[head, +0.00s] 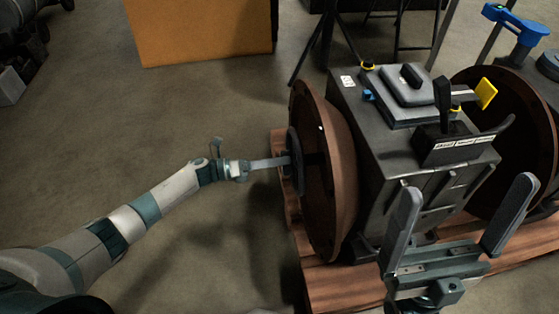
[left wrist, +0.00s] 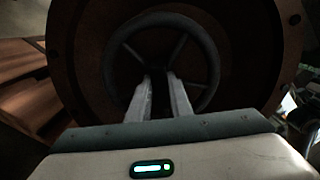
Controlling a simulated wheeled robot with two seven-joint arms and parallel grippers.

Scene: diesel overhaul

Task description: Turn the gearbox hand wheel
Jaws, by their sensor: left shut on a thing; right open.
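The dark hand wheel (head: 296,161) stands edge-on in front of the round, rust-brown flange (head: 334,185) on the left side of the gearbox (head: 385,135). In the left wrist view the hand wheel (left wrist: 214,62) shows as a ring with spokes, inside the flange opening. My left gripper (head: 284,161) reaches it from the left and is shut on it. Its fingertips (left wrist: 160,80) lie close together over the lower middle of the wheel, and the exact part gripped is hidden. My right gripper (head: 467,188) is open and empty, in front of the gearbox's right side.
The gearbox rests on a wooden pallet (head: 345,283). A second brown flange (head: 510,110) and a blue-handled part (head: 515,20) are at the right. An orange-brown box (head: 200,30) and dark stand legs (head: 315,45) are behind.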

